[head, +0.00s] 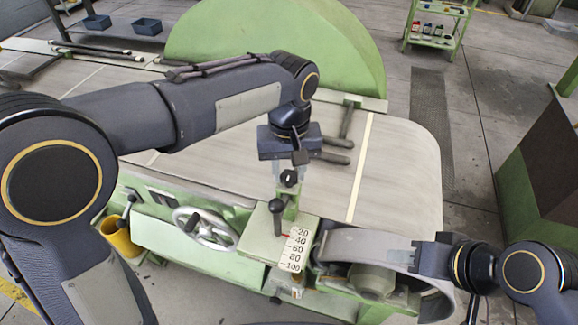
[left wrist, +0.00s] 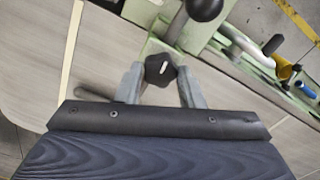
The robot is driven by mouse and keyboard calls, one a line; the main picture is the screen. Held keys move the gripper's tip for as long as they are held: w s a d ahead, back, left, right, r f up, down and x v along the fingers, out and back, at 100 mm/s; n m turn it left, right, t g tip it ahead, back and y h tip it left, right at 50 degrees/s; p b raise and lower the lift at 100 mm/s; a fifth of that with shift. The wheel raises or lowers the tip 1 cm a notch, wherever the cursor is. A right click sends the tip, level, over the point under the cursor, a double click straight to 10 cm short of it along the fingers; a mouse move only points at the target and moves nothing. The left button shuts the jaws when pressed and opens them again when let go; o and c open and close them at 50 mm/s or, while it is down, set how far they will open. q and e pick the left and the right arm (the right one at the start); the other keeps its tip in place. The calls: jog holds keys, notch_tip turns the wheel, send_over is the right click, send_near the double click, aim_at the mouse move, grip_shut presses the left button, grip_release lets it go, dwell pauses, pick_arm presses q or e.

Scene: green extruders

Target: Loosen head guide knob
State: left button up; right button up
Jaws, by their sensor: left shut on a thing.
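The head guide knob (head: 289,177) is a small black lobed knob above the green machine's scale plate (head: 295,250). In the left wrist view the knob (left wrist: 160,70) shows a pale mark at its centre and sits between the two grey fingers. My left gripper (head: 288,173) is shut on the knob, reaching down from above; it also shows in the left wrist view (left wrist: 161,76). My right gripper (head: 414,256) is at the lower right, beside the grey curved guard (head: 370,245); its finger gap is too small to make out.
A black ball-ended lever (head: 276,207) stands close beside the knob; its ball (left wrist: 204,8) shows in the left wrist view. A handwheel (head: 203,227) and a yellow bucket (head: 122,243) are to the left. A grey table (head: 400,165) lies behind, with a green dome (head: 285,45).

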pick_arm(q)
jog(key=n+p, duration=0.1)
jog(key=n, duration=0.3)
jog(key=shift+r, duration=0.1)
jog(key=n+p, duration=0.2)
jog(key=n, duration=0.2)
jog(key=shift+n, duration=0.3)
jog(key=n+p, duration=0.1)
jog(key=n, duration=0.3)
jog(key=shift+n, duration=0.3)
jog(key=shift+n+p, duration=0.85)
jog(key=shift+n, duration=0.95)
jog(key=o, duration=1)
